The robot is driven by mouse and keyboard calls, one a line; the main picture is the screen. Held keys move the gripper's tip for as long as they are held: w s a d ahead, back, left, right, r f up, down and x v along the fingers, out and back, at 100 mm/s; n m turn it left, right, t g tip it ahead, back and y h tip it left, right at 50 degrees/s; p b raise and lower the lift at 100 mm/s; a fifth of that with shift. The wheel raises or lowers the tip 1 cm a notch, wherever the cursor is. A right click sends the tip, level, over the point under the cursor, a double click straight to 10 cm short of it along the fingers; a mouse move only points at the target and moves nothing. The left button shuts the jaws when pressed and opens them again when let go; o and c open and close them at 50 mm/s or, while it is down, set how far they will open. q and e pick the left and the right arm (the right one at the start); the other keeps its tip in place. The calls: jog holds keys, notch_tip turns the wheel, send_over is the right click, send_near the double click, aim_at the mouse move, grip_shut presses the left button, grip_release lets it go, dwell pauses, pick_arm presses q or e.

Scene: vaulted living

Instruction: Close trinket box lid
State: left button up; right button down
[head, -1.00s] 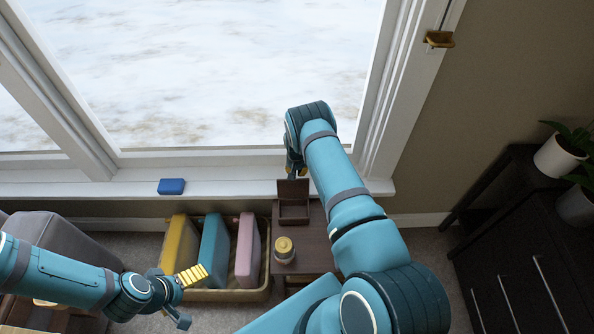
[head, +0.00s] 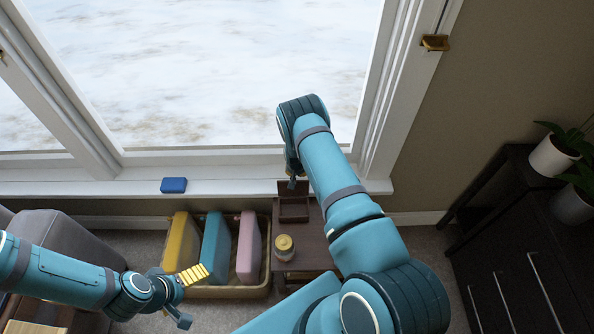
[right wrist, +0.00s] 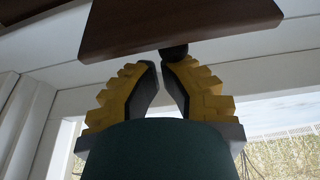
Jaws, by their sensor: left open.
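The trinket box (head: 293,209) is a small dark brown box on the side table below the window. Its lid (head: 291,188) stands raised at the back. My right gripper (head: 292,181) is at the lid's upper edge, mostly hidden by my arm. In the right wrist view, its yellow fingers (right wrist: 160,66) are close together with only a narrow gap. Just beyond the tips are a dark round knob (right wrist: 173,52) and a brown panel (right wrist: 180,25), seemingly the lid; contact is unclear. My left gripper (head: 196,296) is open and empty at lower left, far from the box.
A yellow-topped jar (head: 284,247) stands on the side table (head: 312,250) in front of the box. A basket (head: 225,293) with yellow, blue and pink items is left of it. A blue block (head: 173,185) lies on the windowsill (head: 225,187). A dark cabinet (head: 520,260) is at right.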

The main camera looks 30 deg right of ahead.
aim_at(298, 183)
jog(key=s+a+t+h, duration=0.1)
jog(key=s+a+r+t+h+p, duration=0.1)
jog(key=s+t, duration=0.1)
jog(key=shift+s+r+t, duration=0.2)
jog(key=shift+t, duration=0.1)
jog(key=shift+s+a+t+h, duration=0.25)
jog(key=shift+s+t+h, duration=0.05)
jog(key=shift+s, duration=0.1)
jog(key=shift+s+a+r, duration=0.1)
jog(key=shift+s+a, duration=0.05)
jog(key=shift+s, duration=0.05)
jog(key=shift+s+a, duration=0.4)
jog(key=shift+s, duration=0.3)
jog(key=shift+s+a+f+b, duration=0.65)
jog(key=shift+s+f+b, duration=0.15)
jog(key=shift+s, duration=0.3)
jog(key=shift+s+a+f+b, duration=0.7)
jog(key=shift+s+f, duration=0.25)
jog(key=shift+s, duration=0.15)
jog(key=shift+s+a+f+b, duration=0.7)
jog(key=shift+s+f, duration=0.15)
jog(key=shift+s, duration=0.25)
